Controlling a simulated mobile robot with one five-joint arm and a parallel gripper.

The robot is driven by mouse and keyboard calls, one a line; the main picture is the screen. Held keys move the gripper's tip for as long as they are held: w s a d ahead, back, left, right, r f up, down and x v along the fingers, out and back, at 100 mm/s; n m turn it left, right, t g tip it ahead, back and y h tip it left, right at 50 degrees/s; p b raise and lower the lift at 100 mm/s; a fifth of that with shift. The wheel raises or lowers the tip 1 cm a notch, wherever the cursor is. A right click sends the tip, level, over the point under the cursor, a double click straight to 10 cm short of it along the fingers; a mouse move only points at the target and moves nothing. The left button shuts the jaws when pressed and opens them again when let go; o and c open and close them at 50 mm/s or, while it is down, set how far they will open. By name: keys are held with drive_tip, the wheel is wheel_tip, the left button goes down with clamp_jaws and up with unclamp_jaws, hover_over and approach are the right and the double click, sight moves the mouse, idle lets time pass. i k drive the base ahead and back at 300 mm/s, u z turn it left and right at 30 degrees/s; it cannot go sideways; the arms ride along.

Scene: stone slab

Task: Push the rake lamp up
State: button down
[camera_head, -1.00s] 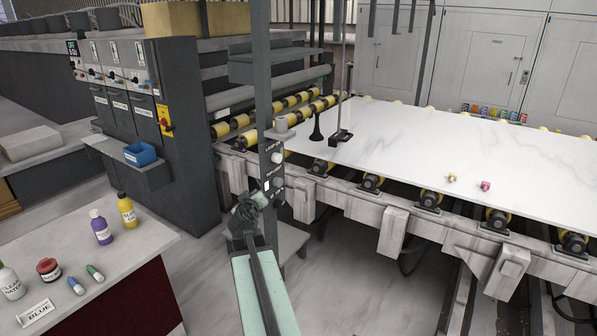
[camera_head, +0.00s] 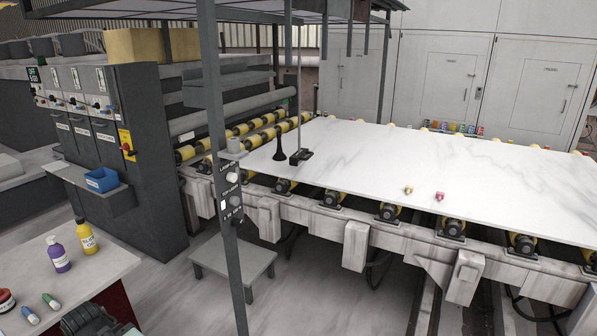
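A grey upright post (camera_head: 226,140) stands in front of the slab line. It carries a control panel (camera_head: 229,194) with small, hard-to-read labels, a round pale knob (camera_head: 232,177) and a white switch (camera_head: 223,204). I cannot tell which part is the rake lamp. A black stand with a thin rod (camera_head: 300,155) and a black flared object (camera_head: 279,150) stand on the white slab (camera_head: 400,160). A dark part of my arm, perhaps my gripper (camera_head: 90,319), shows at the bottom left edge, away from the post. Its fingers cannot be made out.
A worktable (camera_head: 105,268) with bottles and markers is at the lower left. A low grey step (camera_head: 235,262) stands behind the post. A control cabinet (camera_head: 115,150) with a blue bin (camera_head: 102,180) is at the left. Floor (camera_head: 330,305) is clear in front.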

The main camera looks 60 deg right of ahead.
sight(297, 159)
drive_tip(key=z, duration=3.1)
drive_tip(key=k, duration=0.95)
drive_tip(key=u, duration=0.95)
drive_tip(key=i, duration=1.05)
drive_tip(key=u, duration=0.05)
